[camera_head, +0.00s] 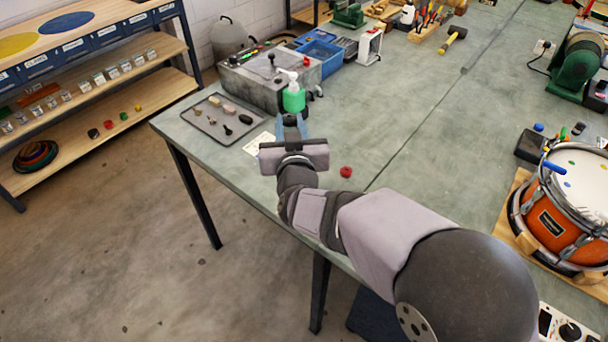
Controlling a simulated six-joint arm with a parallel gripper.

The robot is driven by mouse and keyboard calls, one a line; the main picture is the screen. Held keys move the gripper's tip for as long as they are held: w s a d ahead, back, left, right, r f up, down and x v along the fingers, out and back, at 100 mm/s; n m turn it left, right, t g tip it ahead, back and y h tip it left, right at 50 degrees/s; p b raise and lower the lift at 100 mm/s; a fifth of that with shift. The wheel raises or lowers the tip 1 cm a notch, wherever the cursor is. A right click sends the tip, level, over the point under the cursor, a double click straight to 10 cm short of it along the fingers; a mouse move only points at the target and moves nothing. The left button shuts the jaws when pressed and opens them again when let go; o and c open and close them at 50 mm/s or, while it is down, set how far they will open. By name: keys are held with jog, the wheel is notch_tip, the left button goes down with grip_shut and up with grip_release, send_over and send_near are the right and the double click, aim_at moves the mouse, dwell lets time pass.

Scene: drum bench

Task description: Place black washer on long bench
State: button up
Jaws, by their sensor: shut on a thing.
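My gripper (291,127) hangs over the left end of the long bench (440,110), just in front of a green pump bottle (294,98). The gripper is shut on a small dark thing (290,118) at its fingertips. Its shape is mostly hidden, and I cannot tell for sure that it is the black washer, or whether it touches the bench. My wrist hides part of the bench top below it. A small black piece (93,133) lies on the lower wooden shelf at the left.
A grey tray (205,133) with small parts lies left of my gripper. A grey block (260,85) and blue bin (318,55) stand behind. A red piece (346,171) lies to the right. An orange drum (560,215) stands far right. The middle of the bench is clear.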

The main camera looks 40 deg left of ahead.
notch_tip(320, 180, down, 11)
jog(key=b, duration=0.9)
jog(key=shift+f+b, duration=0.15)
jog(key=shift+b, duration=0.25)
jog(key=shift+f, duration=4.75)
jog(key=shift+f, duration=0.3)
jog(key=o, duration=1)
jog(key=shift+r, duration=0.1)
